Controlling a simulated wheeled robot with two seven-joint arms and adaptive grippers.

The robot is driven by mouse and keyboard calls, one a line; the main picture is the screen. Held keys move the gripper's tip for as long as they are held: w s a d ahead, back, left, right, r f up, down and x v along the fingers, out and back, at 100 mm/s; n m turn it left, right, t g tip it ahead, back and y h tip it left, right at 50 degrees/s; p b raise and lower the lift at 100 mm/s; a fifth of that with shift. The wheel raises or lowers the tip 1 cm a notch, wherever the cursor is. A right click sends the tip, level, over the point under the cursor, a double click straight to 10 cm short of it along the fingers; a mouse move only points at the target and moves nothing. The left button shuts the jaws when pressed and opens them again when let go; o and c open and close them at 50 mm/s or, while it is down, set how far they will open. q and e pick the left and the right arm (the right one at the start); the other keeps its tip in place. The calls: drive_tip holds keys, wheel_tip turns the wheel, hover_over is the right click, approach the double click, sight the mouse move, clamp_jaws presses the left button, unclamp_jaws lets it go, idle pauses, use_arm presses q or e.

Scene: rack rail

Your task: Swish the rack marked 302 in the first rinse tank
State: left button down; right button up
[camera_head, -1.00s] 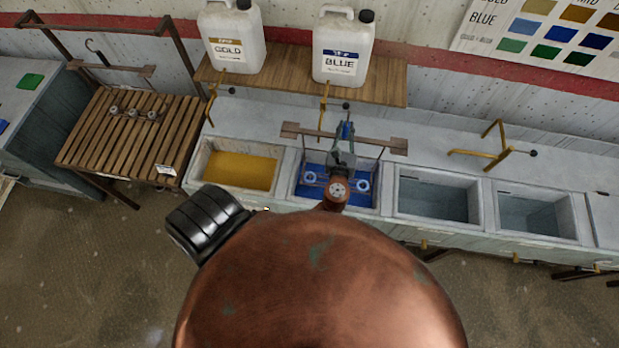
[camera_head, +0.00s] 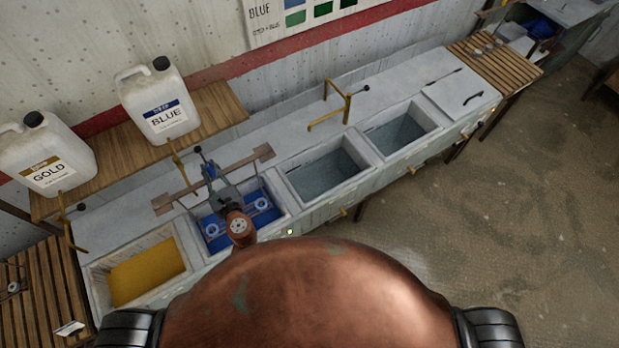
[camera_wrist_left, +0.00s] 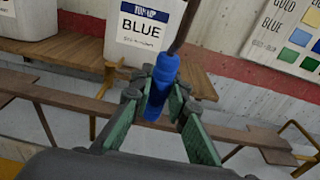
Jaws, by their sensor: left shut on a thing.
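My left gripper (camera_head: 210,178) is above the blue tank, shut on the blue grip (camera_wrist_left: 160,88) of a hanging rack. The rack's wooden crossbar (camera_head: 262,154) reaches across above the tank, and its lower part with pale round pieces (camera_head: 262,203) hangs in the blue liquid. No number can be read on the rack. Two tanks of greyish liquid stand to the right of the blue tank; the nearer one (camera_head: 340,190) is beside it, the farther one (camera_head: 415,152) beyond. Neither shows a readable label. My right gripper is not in view.
A gold tank (camera_head: 150,268) is left of the blue one. GOLD (camera_head: 45,155) and BLUE (camera_head: 158,103) jugs stand on a shelf behind. A yellow bracket (camera_head: 347,105) rises behind the grey tanks. A slatted table (camera_head: 500,62) stands at the far right.

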use_arm(q)
drive_tip(key=shift+r, duration=0.15)
drive_tip(key=shift+r+p, duration=0.4)
drive_tip(key=shift+r, duration=2.1)
